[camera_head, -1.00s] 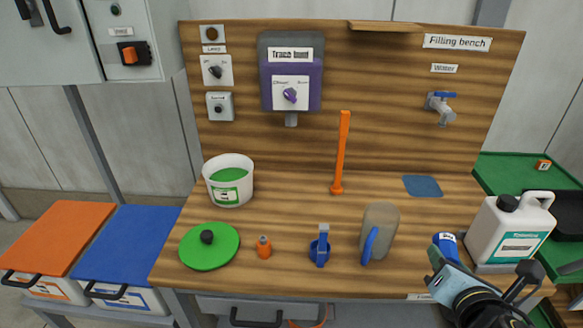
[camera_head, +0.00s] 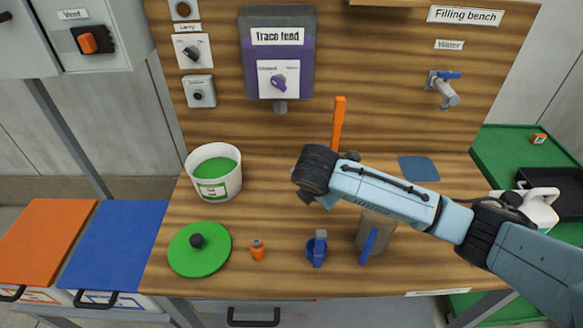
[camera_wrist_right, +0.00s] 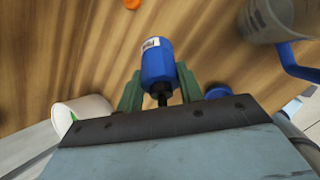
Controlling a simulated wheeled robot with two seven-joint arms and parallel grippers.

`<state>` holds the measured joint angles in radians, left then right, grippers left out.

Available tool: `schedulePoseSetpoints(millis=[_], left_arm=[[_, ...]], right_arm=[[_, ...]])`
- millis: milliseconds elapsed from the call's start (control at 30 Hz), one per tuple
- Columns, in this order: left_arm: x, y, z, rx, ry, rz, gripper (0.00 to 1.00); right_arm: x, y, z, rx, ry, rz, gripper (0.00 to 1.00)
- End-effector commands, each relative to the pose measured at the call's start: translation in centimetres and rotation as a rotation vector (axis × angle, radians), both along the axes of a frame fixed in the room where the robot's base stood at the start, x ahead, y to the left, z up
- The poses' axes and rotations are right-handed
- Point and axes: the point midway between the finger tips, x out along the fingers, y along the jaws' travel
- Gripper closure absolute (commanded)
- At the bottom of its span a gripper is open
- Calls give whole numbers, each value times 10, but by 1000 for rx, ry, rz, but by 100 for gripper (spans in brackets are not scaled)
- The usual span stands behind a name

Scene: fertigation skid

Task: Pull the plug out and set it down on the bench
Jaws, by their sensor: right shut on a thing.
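My right gripper (camera_wrist_right: 160,84) is shut on a blue cylindrical piece (camera_wrist_right: 155,58) with a white label and a black stem. In the right wrist view the green fingers sit on both sides of it, above the wooden bench (camera_head: 290,225). The frames do not make clear whether this piece is the plug. An orange rod (camera_head: 339,122) stands behind the wrist, its base hidden. My left gripper is not in view.
A blue pad (camera_head: 418,168) lies at the back right. My arm partly covers a white canister (camera_head: 540,206). Bare wood shows left of my wrist.

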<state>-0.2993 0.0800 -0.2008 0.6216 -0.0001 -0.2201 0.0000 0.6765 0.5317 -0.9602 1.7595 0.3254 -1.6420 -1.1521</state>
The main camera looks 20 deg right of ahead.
Motion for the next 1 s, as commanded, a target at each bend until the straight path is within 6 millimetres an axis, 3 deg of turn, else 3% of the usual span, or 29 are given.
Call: schedulePoseSetpoints(millis=[200,400,667,1000], left_arm=[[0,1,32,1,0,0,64],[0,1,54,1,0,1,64],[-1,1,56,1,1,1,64],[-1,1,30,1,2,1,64]], right_arm=[[24,11,0,397,231,-494,91],[38,35,10,768,251,-866,91],[45,46,14,889,220,-985,91],[44,45,-10,886,218,-983,91]])
